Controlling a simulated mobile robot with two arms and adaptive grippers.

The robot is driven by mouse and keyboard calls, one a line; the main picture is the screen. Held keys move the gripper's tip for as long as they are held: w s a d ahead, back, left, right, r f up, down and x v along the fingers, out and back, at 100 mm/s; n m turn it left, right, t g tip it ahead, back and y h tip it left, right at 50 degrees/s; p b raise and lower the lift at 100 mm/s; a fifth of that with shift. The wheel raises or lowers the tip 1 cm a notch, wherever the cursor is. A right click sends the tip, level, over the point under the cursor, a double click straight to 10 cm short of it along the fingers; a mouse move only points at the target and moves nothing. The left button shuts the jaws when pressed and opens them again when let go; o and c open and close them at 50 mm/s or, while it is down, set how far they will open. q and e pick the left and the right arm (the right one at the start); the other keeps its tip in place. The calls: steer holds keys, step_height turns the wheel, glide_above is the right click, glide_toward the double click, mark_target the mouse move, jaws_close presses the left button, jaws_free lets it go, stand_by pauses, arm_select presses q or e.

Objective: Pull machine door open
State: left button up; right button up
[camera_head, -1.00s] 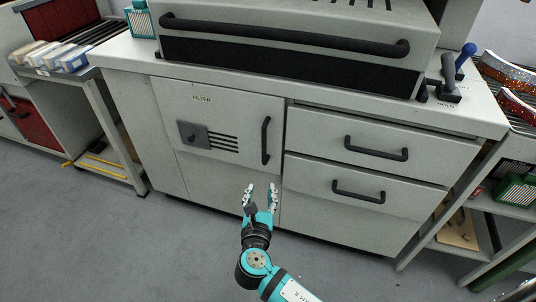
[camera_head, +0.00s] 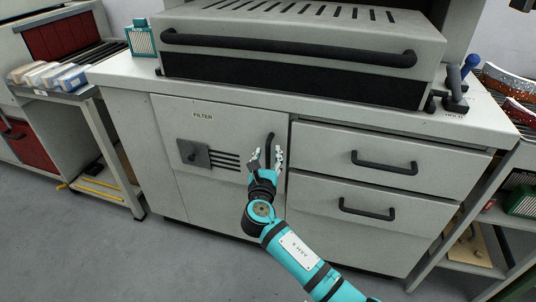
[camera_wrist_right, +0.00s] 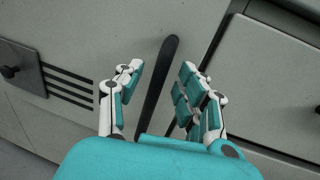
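The machine's filter door (camera_head: 220,125) is a light grey panel marked FILTER, and it looks closed. Its black vertical bar handle (camera_head: 270,148) is near the door's right edge. My right gripper (camera_head: 266,158) is open at the lower part of the handle. In the right wrist view, the handle (camera_wrist_right: 158,85) runs between the two spread fingers of the gripper (camera_wrist_right: 157,90), with gaps on both sides. The fingers are not closed on it. My left gripper is not in view.
Two drawers with black handles (camera_head: 384,163) (camera_head: 367,209) are right of the door. A black latch plate (camera_head: 193,153) and slots are on the door's left. A hood with a long black bar (camera_head: 290,46) is above. Grey floor (camera_head: 180,262) is clear in front.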

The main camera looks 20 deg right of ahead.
steer(key=shift+x, duration=1.05)
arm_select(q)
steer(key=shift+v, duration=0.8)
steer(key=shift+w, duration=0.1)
arm_select(e)
jaws_close()
